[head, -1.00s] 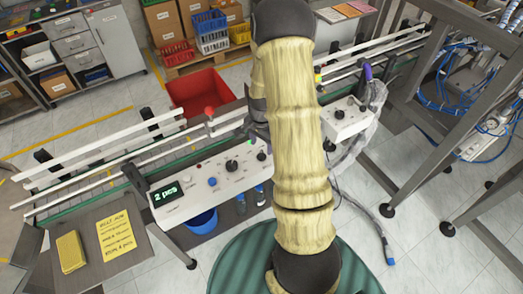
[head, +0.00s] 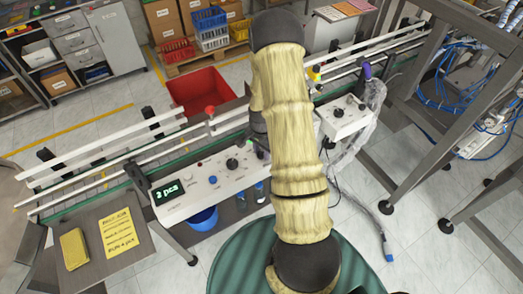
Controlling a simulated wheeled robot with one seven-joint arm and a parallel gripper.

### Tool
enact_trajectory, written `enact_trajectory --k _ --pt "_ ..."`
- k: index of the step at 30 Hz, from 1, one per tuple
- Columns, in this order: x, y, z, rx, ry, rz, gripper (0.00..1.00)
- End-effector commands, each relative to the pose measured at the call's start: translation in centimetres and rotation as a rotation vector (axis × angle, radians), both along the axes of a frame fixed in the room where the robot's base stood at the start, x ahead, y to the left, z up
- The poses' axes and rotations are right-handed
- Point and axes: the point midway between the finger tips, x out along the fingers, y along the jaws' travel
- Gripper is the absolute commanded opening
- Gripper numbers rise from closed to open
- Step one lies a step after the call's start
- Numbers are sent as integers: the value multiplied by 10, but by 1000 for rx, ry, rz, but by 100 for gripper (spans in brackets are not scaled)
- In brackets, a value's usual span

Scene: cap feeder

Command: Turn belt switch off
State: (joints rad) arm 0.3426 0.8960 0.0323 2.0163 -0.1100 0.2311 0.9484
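The white control panel (head: 205,192) stands in front of the conveyor. It carries a display (head: 167,191) reading "3 pcs", a blue button (head: 212,180), a black knob (head: 232,164) and small marks too small to read. I cannot tell which control is the belt switch. My gripper (head: 260,146) is over the right end of the panel, right of the black knob. My arm hides most of it, and its fingers cannot be made out. The panel's right end is also hidden behind my arm.
The conveyor (head: 95,172) with white rails runs behind the panel. A second white control box (head: 343,117) is to the right. A red bin (head: 199,90) stands behind the belt. A side table at left holds a yellow pad (head: 74,249) and a yellow note (head: 120,238).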

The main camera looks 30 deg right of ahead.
Motion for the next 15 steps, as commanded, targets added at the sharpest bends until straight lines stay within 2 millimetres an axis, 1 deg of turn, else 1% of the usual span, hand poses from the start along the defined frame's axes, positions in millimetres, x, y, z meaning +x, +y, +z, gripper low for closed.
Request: enact_trajectory --k 8,15 --pt "0 0 0 0 -1 13 9" --pt "1 0 -1 0 -2 83 9"
